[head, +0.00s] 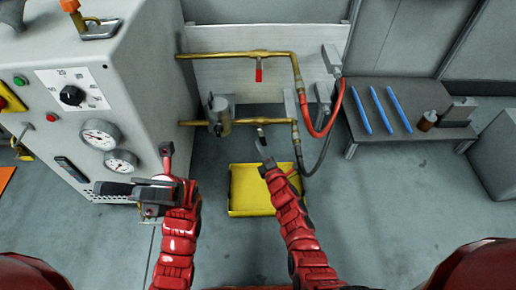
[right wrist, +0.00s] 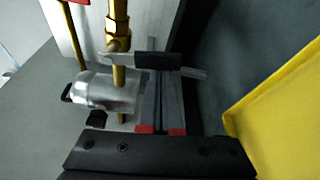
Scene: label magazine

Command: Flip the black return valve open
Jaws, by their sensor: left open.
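The black-handled valve (head: 261,132) sits on the lower brass pipe (head: 275,122). In the right wrist view its black lever (right wrist: 158,61) sticks out sideways from the pipe (right wrist: 118,25), roughly square to it. My right gripper (head: 266,164) is just below this valve. In the right wrist view its two narrow fingers (right wrist: 161,108) are close together, and their tips are at the lever, which crosses in front of them. I cannot tell whether they touch it. My left gripper (head: 150,185) is open and empty, in front of the grey cabinet, away from the valve.
A red-handled valve (head: 259,74) is on the upper pipe. A steel cylinder fitting (head: 219,116) is left of the black valve. A yellow tray (head: 249,207) lies on the floor below. Red and black hoses hang at right, beside a grey table (head: 395,90) with blue sticks.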

